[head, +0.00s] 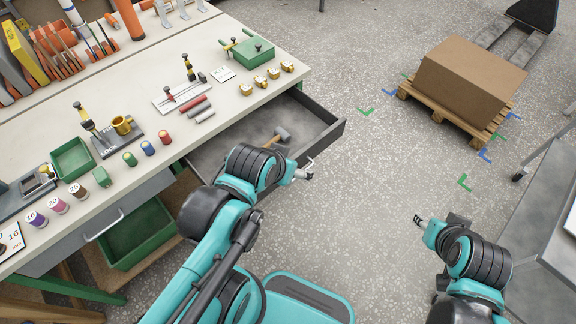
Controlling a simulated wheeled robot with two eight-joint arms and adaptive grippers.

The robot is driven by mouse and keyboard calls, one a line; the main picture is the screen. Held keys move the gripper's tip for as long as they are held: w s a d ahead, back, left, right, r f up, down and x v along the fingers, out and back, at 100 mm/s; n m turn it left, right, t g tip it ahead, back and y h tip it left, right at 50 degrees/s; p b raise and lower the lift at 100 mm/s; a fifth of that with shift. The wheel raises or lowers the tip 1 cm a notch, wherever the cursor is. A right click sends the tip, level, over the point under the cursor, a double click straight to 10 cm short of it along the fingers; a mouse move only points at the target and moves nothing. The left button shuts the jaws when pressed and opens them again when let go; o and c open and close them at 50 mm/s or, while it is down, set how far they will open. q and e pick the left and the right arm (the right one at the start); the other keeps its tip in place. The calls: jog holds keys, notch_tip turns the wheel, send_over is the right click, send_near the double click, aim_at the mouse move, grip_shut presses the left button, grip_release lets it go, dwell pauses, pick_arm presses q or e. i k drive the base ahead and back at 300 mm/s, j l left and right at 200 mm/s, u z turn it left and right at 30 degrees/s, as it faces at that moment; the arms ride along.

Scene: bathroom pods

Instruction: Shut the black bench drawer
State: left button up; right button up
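The black bench drawer (328,139) stands pulled out from under the workbench, its front panel running from upper right down to the left. A hammer (279,135) lies inside it. My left arm covers the near part of the drawer and its front panel. My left gripper (311,169) is just outside the front panel, fingers apart and empty. I cannot tell whether it touches the panel. My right gripper (417,219) is over the floor to the right, away from the drawer; its fingers are too small to judge. Any handle on the drawer front is hidden.
The workbench top (215,50) carries several tools, spools and small parts. A grey drawer (95,225) with a handle and a green bin (135,235) are at lower left. A cardboard box (468,78) sits on a pallet at upper right. The floor between is clear.

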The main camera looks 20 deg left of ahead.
aim_at(312, 128)
jog(key=k+j+z, duration=0.25)
jog(key=j, duration=0.2)
jog(key=k+j+z, duration=0.2)
jog(key=j, duration=0.2)
jog(key=k+j+z, duration=0.25)
jog(key=j, duration=0.15)
